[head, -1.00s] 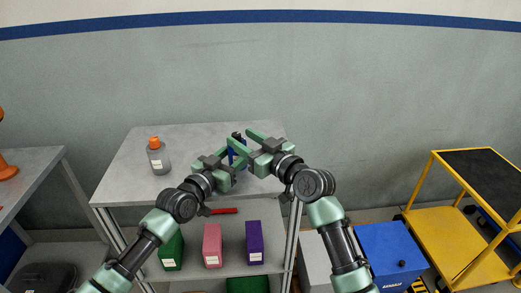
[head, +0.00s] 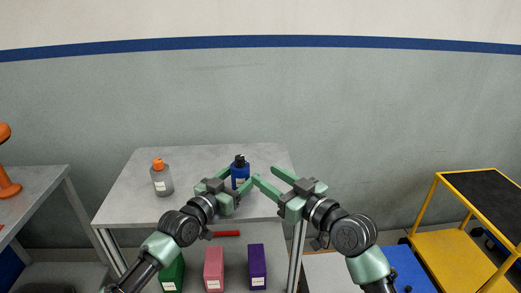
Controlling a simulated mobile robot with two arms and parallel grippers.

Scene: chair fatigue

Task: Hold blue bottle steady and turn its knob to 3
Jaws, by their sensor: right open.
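The blue bottle (head: 240,171) stands upright on the grey table top (head: 200,155), near its right side. Its black knob (head: 239,160) is on top; the knob's setting is too small to read. My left gripper (head: 240,177) has its fingers on either side of the bottle's body and appears shut on it, hiding part of the lower bottle. My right gripper (head: 266,175) is open and empty, just right of the bottle, with its fingers pointing toward it and apart from the knob.
A grey bottle with an orange cap (head: 161,180) stands at the table's left. Green, pink (head: 214,268) and purple (head: 257,266) boxes and a red object (head: 226,234) are on the shelf below. A yellow cart (head: 450,240) stands at the right.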

